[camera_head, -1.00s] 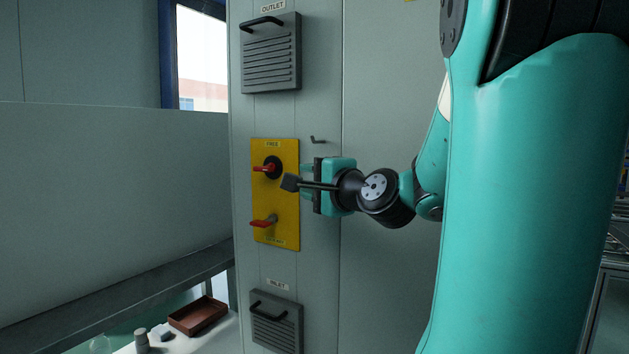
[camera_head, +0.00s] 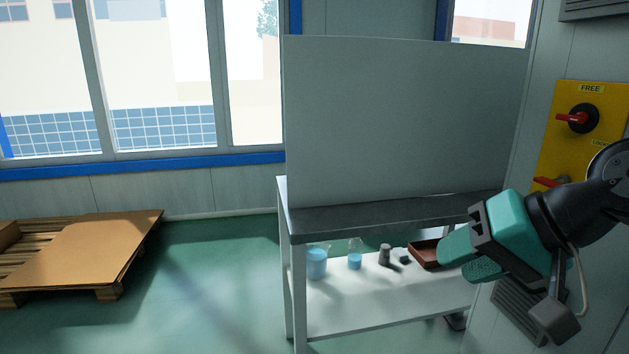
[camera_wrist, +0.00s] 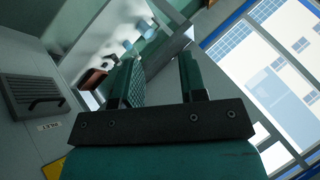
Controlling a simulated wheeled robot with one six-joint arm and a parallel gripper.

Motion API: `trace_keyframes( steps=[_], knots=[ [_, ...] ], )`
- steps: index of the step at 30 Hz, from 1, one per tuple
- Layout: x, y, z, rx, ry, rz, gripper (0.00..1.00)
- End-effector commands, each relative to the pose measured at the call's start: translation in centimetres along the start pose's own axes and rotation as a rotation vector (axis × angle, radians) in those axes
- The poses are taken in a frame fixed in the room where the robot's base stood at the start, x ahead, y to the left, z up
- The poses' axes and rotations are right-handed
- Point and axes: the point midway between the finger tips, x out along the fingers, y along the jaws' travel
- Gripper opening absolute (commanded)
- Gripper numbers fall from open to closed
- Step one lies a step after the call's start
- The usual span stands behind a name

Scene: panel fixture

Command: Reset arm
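My gripper (camera_head: 463,257) is in the lower right of the head view, pointing left and down. It is empty, and the wrist view shows a clear gap between its two fingers (camera_wrist: 158,78), so it is open. It is apart from the yellow panel (camera_head: 606,105), which stands behind my wrist at the right edge. The panel carries an upper red handle (camera_head: 571,118) on a black knob under a FREE label. A lower red handle (camera_head: 546,182) is partly hidden by my arm.
A bench (camera_head: 300,222) with a tall grey screen (camera_head: 400,120) stands left of my gripper. Its lower shelf holds beakers (camera_head: 316,263) and a brown tray (camera_head: 424,252). A pallet (camera_head: 85,255) lies at far left, with open green floor between. The wrist view shows a vented INLET cover (camera_wrist: 38,95).

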Motion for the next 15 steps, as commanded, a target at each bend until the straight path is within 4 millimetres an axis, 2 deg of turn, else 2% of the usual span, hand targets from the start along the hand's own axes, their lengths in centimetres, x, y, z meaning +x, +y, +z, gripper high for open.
trace_keyframes(
  steps=[1,3,9,13,15],
  knots=[
    [0.6,-0.9,2.2,-0.101,-0.091,0.01,0.38],
    [0.9,-1.5,4.7,-0.222,-0.199,0.027,0.38],
    [0.6,-2.1,10.3,-0.511,-0.446,0.055,0.38],
    [-0.2,-2.1,13.3,-0.679,-0.587,0.066,0.38],
    [-1.9,-3.3,12.0,-0.67,-0.581,0.068,0.38]
  ],
)
